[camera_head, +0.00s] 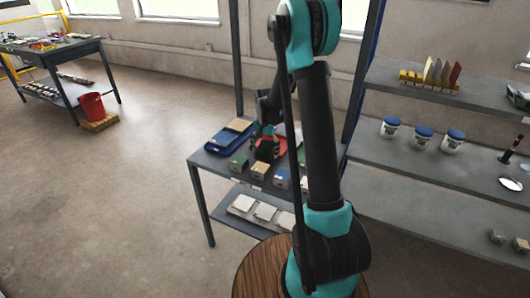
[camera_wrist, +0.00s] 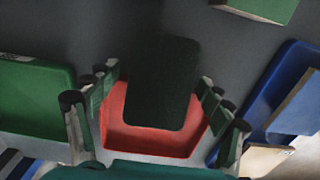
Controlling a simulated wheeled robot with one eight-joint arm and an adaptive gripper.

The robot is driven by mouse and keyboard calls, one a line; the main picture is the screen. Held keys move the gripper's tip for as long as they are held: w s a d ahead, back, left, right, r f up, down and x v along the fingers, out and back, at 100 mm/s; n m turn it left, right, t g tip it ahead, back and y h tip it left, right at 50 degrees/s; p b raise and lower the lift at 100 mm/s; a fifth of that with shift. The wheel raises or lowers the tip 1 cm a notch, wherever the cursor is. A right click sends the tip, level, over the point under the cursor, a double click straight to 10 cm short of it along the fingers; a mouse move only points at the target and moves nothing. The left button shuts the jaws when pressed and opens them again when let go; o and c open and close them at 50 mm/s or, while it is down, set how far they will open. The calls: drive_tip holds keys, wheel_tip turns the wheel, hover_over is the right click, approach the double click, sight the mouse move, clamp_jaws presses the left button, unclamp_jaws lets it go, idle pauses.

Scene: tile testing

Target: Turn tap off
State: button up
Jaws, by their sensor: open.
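No tap can be made out in either view. My gripper (camera_wrist: 158,82) is open in the wrist view, with one finger on the left and one on the right. Between and beyond the fingers is a red tray (camera_wrist: 150,143) with a dark green-black block (camera_wrist: 160,85) over it. I cannot tell whether the fingers touch either. In the head view my gripper (camera_head: 265,146) is low over the small grey table (camera_head: 205,162), partly hidden behind my own arm.
A blue tray (camera_head: 226,139) lies left of my gripper, with several small boxes in front. A shelf unit (camera_head: 390,156) with blue-lidded jars (camera_head: 422,137) stands right. A workbench (camera_head: 60,50) and red bucket (camera_head: 92,105) stand far left. The floor between is clear.

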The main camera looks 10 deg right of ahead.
drive_tip(key=shift+c, duration=0.3)
drive_tip(key=c, duration=0.8)
drive_tip(key=shift+r, duration=0.1)
